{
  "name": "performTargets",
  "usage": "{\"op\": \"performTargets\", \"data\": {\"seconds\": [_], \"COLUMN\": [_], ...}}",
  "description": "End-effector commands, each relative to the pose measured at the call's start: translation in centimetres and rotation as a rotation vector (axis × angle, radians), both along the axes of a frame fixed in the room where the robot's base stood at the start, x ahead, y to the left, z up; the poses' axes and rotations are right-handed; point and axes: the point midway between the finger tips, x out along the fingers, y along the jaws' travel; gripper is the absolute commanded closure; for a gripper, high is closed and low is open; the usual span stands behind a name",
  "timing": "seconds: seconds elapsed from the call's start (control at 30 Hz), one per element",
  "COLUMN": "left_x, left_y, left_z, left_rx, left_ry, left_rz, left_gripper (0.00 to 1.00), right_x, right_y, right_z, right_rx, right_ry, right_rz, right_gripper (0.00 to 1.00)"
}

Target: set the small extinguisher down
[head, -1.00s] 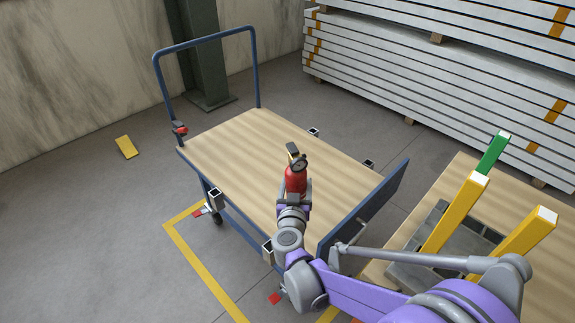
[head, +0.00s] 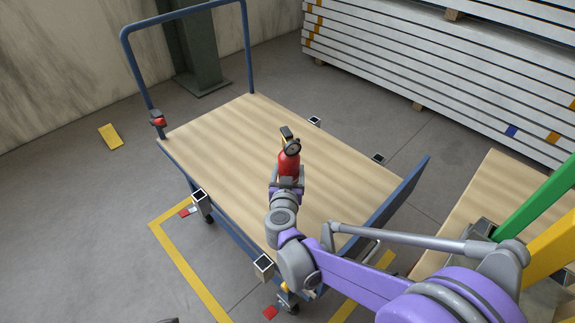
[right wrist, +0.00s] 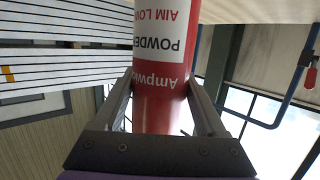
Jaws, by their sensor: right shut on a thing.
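The small red extinguisher (head: 289,164), with a black handle and a round gauge at its top, is upright over the wooden deck (head: 240,130) of the blue cart. My right gripper (head: 287,181) is shut around its body from the near side. In the right wrist view the extinguisher (right wrist: 165,100) appears upside down, with a white label, between the two fingers (right wrist: 160,88). Its base is hidden, so I cannot tell whether it touches the deck. My left gripper is not in view.
The deck is otherwise bare around the extinguisher. A blue push handle (head: 185,13) rises at the far left end, and a blue end panel (head: 400,200) stands at the right. Green (head: 540,200) and yellow posts stand at the right edge. White stacked panels (head: 440,60) lie behind.

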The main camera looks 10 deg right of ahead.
Motion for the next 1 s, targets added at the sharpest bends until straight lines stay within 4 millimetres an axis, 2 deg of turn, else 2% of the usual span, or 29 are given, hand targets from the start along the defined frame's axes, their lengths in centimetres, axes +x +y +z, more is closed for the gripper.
{"op": "performTargets", "data": {"seconds": [0.1, 0.37, 0.6, 1.0], "left_x": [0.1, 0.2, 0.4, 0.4], "left_y": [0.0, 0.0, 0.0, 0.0], "left_z": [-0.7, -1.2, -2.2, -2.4], "left_rx": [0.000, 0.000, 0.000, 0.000], "left_ry": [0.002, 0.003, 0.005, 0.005], "left_rz": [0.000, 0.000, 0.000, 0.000], "left_gripper": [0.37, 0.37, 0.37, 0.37], "right_x": [0.1, 0.0, 0.0, 0.0], "right_y": [0.0, 0.0, 0.0, 0.0], "right_z": [-1.8, -3.3, -6.1, -6.6], "right_rx": [-0.002, -0.002, -0.002, -0.002], "right_ry": [0.000, 0.000, 0.000, 0.000], "right_rz": [0.000, 0.000, 0.000, 0.000], "right_gripper": [1.00, 1.00, 1.00, 1.00]}}
